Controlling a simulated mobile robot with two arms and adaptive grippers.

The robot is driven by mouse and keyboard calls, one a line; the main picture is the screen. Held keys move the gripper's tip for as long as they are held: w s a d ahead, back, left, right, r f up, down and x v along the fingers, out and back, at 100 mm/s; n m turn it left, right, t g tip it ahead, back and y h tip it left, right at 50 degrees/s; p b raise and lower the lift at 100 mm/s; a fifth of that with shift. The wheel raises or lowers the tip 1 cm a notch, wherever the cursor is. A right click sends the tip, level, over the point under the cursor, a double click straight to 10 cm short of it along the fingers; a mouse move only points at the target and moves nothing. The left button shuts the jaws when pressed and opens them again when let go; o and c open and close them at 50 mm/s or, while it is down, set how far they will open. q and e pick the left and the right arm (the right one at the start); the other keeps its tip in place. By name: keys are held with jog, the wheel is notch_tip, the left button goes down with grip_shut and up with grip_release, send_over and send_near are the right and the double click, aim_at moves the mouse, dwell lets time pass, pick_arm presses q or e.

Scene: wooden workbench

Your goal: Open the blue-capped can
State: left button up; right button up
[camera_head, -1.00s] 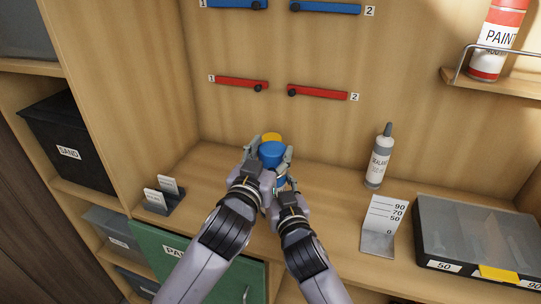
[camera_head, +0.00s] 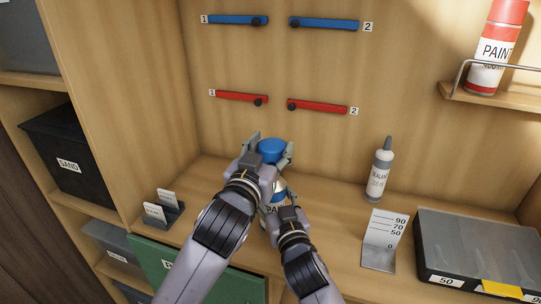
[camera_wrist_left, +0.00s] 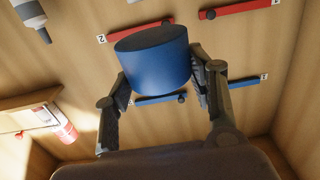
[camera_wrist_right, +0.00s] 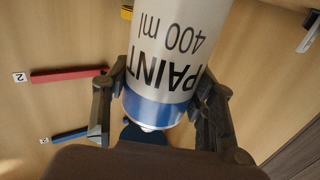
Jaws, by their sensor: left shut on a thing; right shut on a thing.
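The blue cap (camera_head: 271,148) is between the fingers of my left gripper (camera_head: 272,153), which is shut on it; the cap fills the middle of the left wrist view (camera_wrist_left: 153,58). The white paint can (camera_head: 280,187) stands below, its silver top showing under my left gripper and apart from the cap. My right gripper (camera_wrist_right: 160,85) is shut around the can near its blue band (camera_wrist_right: 152,108). The right wrist view shows "PAINT 400 ml" on the can and a pale tip at its end, with a gap to the dark blue cap (camera_wrist_right: 135,134).
A sealant bottle (camera_head: 379,172), a stepped gauge (camera_head: 381,245) and a clear-lidded case (camera_head: 480,240) stand to the right. A small card holder (camera_head: 165,212) is at left. Blue (camera_head: 325,24) and red (camera_head: 318,106) bars are on the back wall. A red-capped paint can (camera_head: 492,50) is on a shelf.

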jog(key=o, duration=1.8)
jog(key=shift+c, duration=0.2)
